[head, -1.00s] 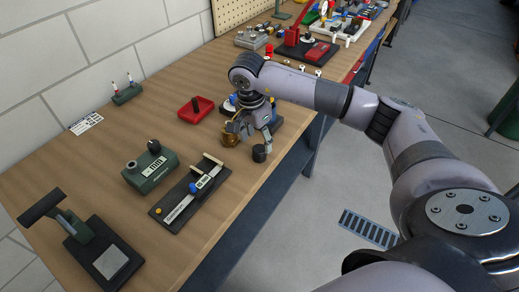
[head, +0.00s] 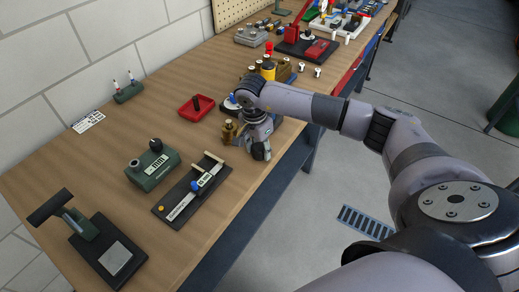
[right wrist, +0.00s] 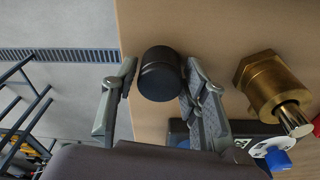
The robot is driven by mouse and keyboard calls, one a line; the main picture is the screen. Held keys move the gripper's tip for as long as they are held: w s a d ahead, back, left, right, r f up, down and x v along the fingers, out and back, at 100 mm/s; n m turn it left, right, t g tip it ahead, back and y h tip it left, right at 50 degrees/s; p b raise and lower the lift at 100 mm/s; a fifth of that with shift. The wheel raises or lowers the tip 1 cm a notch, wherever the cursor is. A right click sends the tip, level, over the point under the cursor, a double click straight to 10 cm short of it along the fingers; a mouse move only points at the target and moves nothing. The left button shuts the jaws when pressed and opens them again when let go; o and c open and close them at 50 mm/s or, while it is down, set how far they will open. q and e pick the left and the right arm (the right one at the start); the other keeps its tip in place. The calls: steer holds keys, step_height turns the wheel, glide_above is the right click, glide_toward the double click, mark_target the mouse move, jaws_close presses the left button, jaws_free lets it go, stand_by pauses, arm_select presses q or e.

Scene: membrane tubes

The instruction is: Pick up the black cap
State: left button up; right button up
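The black cap (right wrist: 160,74) is a short dark cylinder near the table's front edge in the right wrist view. My right gripper (right wrist: 160,80) is open, with one finger on each side of the cap. A narrow gap shows at the left finger; I cannot tell whether the right finger touches the cap. In the head view my right gripper (head: 261,150) is low over the table's front edge and hides the cap. My left gripper is in neither view.
A gauge board (head: 186,207), a green box (head: 152,170) and a red tray (head: 194,108) stand nearby. The floor (head: 345,190) lies beyond the table edge.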

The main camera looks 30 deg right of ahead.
steer(key=c, duration=0.6)
steer(key=shift+r, duration=0.15)
